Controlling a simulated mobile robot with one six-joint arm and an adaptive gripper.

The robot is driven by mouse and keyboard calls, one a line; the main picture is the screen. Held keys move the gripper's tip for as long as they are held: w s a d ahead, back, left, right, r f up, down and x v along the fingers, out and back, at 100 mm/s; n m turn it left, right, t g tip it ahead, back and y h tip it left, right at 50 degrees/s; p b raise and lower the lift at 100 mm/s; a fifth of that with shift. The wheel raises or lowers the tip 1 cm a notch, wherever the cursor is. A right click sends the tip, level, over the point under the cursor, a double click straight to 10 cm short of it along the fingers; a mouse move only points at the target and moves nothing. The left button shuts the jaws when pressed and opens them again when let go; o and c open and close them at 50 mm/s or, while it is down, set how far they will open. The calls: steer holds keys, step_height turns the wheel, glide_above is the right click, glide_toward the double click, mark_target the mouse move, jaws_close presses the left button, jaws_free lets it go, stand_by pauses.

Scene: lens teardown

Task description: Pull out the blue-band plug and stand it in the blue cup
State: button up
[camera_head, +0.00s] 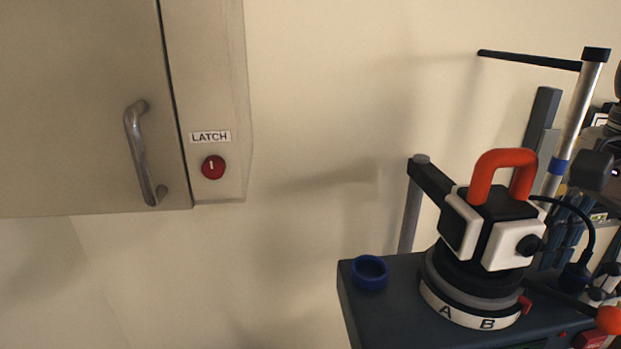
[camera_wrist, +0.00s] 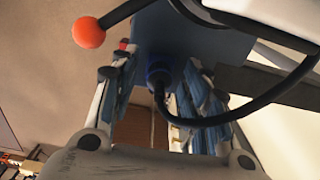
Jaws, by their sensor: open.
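The plug with the blue band (camera_wrist: 158,72) shows in the wrist view, seated in the dark blue-grey housing (camera_wrist: 205,40), with a black cable curving away from it. My gripper (camera_wrist: 162,68) is open, with one finger on each side of the plug; I cannot tell whether either touches it. In the head view the black cable (camera_head: 590,232) runs down to the plug area at the right, partly crowded by other parts. The blue cup (camera_head: 370,272) stands empty-looking at the left corner of the dark bench top (camera_head: 385,315).
A lens unit with a red handle (camera_head: 481,177) and a ring marked A and B (camera_head: 466,314) stands right of the cup. A lever with an orange knob (camera_head: 609,320) shows in the wrist view too (camera_wrist: 88,32). A cabinet with a latch button (camera_head: 213,167) is at left.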

mark_target(581, 267)
steer(key=shift+c, duration=0.3)
jaws_close()
stand_by(0.5)
steer(key=shift+r, duration=0.1)
steer(key=shift+r+p, duration=2.95)
steer(key=shift+p, duration=0.2)
